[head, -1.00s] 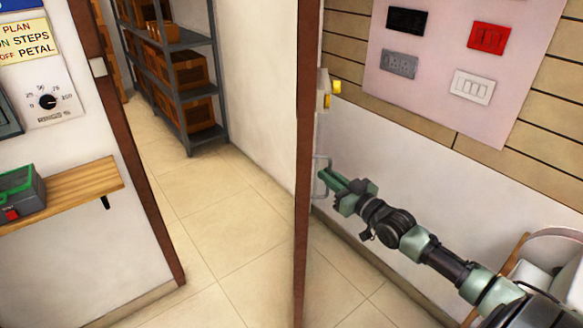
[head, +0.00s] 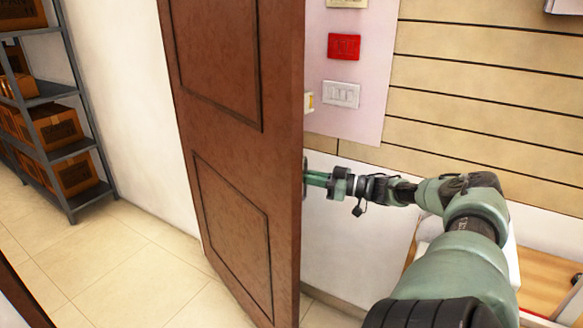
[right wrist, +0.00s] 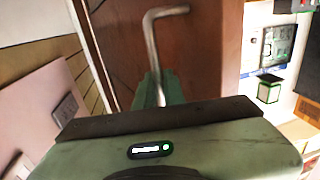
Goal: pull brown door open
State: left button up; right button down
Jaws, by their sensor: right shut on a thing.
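The brown door (head: 232,150) has two recessed panels and stands ajar, with its panelled face and free edge in the head view. In the right wrist view its brown face (right wrist: 205,60) fills the middle. A bent metal handle (right wrist: 153,40) stands out from the door there. My right gripper (right wrist: 158,92) is shut on the handle, its green fingers around the handle's lower part. In the head view my right gripper (head: 316,179) reaches to the far side of the door edge, which partly hides the fingertips and handle. My left gripper is not in view.
A grey shelf (head: 55,110) with cardboard boxes stands in the room at left, past an open tiled floor (head: 110,265). A slatted wall (head: 490,90) with a switch panel (head: 342,94) is at right. A wooden surface (head: 550,285) is at lower right.

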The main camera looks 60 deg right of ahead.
jog(key=shift+s+d+f, duration=0.1)
jog(key=shift+d+f, duration=0.05)
jog(key=shift+d, duration=0.05)
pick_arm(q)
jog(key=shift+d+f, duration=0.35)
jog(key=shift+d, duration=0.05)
pick_arm(e)
jog(key=shift+d, duration=0.1)
jog(key=c, duration=1.7)
grip_release()
jog(key=shift+c, duration=0.2)
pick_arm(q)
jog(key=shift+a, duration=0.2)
pick_arm(e)
jog(key=shift+o, duration=1.2)
jog(key=shift+s, duration=0.15)
jog(key=shift+r, duration=0.2)
